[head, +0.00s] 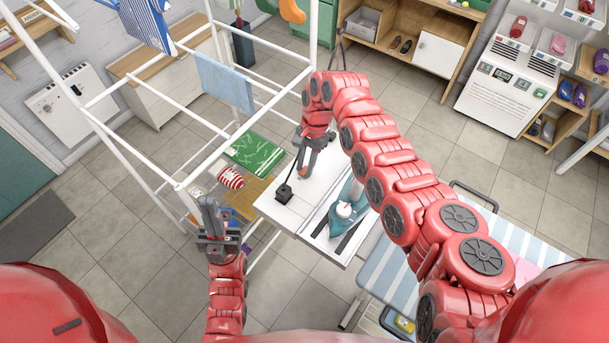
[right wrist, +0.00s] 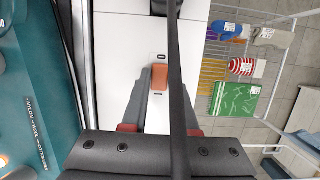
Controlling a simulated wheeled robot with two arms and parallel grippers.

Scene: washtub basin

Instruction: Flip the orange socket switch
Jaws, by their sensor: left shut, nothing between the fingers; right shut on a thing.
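The orange socket switch (right wrist: 160,77) sits on a white panel in the right wrist view. It also shows as a small orange piece (head: 303,173) in the head view, at the tips of my right gripper. My right gripper (right wrist: 160,88) has its two grey fingers closed on either side of the switch, touching it. The switch's tilt is hard to tell. My left gripper (head: 211,214) is shut and empty, in front of the drying rack and apart from the switch.
A black post (right wrist: 177,60) rises beside the switch from a black base (head: 283,194). The white drying rack (head: 180,185) stands left, holding laundry. A striped ironing board (head: 385,270) extends right. Floor is clear at left.

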